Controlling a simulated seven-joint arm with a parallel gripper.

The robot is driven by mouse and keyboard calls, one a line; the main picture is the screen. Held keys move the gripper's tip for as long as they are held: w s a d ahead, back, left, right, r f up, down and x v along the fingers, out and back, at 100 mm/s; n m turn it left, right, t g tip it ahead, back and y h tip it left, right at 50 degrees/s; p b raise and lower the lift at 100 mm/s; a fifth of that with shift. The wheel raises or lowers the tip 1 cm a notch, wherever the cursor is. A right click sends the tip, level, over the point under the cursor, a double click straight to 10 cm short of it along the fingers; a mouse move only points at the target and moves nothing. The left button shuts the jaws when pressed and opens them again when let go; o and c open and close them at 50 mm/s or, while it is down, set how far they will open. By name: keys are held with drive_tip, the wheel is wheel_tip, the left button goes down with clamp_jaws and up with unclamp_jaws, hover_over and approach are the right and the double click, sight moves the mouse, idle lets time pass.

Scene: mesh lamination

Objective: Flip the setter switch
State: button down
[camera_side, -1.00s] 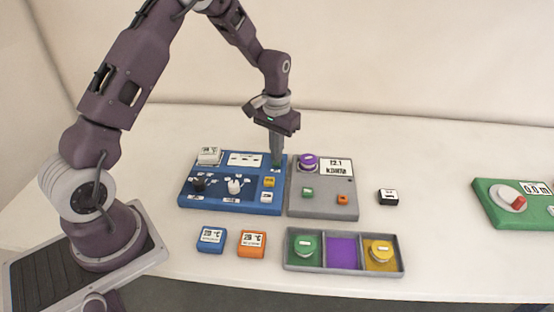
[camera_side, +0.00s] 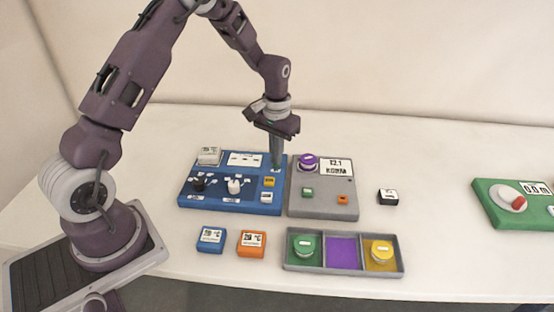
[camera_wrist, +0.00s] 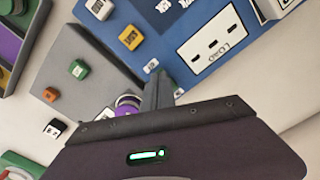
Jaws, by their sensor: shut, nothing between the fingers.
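My gripper (camera_side: 276,165) is shut and empty, pointing down with its fingertips at the top right corner of the blue panel (camera_side: 205,203) in the side view. Its fingers also show in the wrist view (camera_wrist: 157,85), over the seam between the blue panel and the grey panel. The blue panel carries a black knob (camera_side: 198,185), a white knob (camera_side: 234,186), a yellow button (camera_side: 269,182) and a white button (camera_side: 267,197). No part is legibly labelled as the setter switch. The fingers hide what lies directly at their tips, and I cannot tell whether they touch it.
The grey panel (camera_side: 320,207) with a purple knob (camera_side: 307,161) stands directly to the right. A small black block (camera_side: 388,197), blue block (camera_side: 211,239) and orange block (camera_side: 251,243) lie nearby. A three-compartment tray (camera_side: 343,270) is in front. A green device (camera_side: 485,195) stands far right.

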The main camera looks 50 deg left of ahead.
wheel_tip(320, 180, up, 7)
drive_tip(key=shift+f, duration=0.15)
idle(0.4)
